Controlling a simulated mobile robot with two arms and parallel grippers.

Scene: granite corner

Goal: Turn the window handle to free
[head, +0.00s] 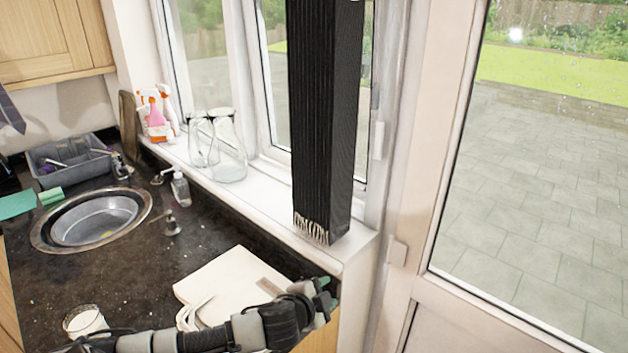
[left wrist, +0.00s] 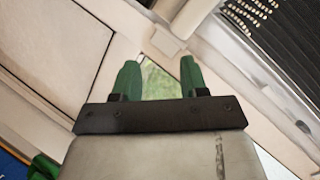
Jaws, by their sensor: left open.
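A white window handle (head: 379,140) stands upright on the window frame, right of the dark blind. A second small white fitting (head: 398,250) sits lower, by the glazed door; I cannot tell its kind. My left gripper (head: 327,291) is low in front of the sill's right end, below and left of both fittings, and touches neither. In the left wrist view its two green fingers (left wrist: 158,76) are apart with nothing between them. A white block on the pale frame (left wrist: 167,41) shows beyond the fingertips; I cannot tell which fitting it is.
The dark blind (head: 322,120) hangs down to the white sill (head: 262,200). Glass jars (head: 228,150) and spray bottles (head: 157,115) stand on the sill. A round sink (head: 95,218), white board (head: 232,283) and cup (head: 86,322) are on the dark worktop.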

